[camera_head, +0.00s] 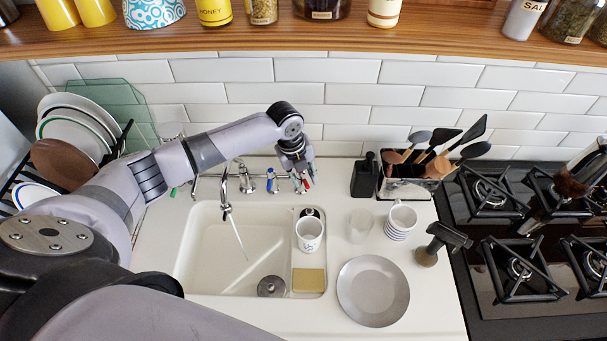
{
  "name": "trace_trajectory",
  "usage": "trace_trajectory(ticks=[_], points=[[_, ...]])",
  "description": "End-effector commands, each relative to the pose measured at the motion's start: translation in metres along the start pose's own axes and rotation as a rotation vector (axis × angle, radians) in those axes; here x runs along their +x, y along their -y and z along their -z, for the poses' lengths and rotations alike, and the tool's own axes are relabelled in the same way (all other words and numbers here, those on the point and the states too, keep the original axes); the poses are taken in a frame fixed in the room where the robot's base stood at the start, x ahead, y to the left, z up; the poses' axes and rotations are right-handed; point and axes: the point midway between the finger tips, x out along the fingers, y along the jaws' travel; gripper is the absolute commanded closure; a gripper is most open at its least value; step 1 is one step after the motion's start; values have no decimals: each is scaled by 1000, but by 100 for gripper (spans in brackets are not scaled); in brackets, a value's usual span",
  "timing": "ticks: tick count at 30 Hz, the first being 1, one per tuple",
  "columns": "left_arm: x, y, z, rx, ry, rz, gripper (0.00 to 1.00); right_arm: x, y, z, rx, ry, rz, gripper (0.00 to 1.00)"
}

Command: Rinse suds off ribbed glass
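A clear glass (361,226), faint against the counter, stands right of the sink; I cannot make out ribs or suds on it. My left arm reaches across the sink's back left. Its gripper (300,178) points down at the red-marked tap handle (307,181), and I cannot tell if it grips it or only touches it. The tap spout (227,208) hangs over the white sink (200,240), with a thin stream of water (239,240) below it. My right gripper is not in view.
A white patterned mug (309,236) and a yellow sponge (308,280) are at the sink's right side. A grey plate (373,291), a striped mug (400,222) and a dark-headed tool (445,240) stand further right. A utensil holder (408,188) stands behind. The gas hob (520,265) is at right.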

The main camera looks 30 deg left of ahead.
Motion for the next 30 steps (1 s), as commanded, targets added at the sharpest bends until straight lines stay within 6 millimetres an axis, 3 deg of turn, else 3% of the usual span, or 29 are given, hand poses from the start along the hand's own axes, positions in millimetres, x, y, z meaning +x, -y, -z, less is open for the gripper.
trace_trajectory(ticks=[7, 15, 21, 30], points=[[-18, 1, 0, 1, 2, 3, 71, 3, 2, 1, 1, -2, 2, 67], [-76, 0, 0, 2, 4, 2, 71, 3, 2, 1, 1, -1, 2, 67], [-109, 1, 0, 1, 3, 2, 71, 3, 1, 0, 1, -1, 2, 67], [-122, 0, 1, 0, 1, 0, 71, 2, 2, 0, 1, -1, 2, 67]])
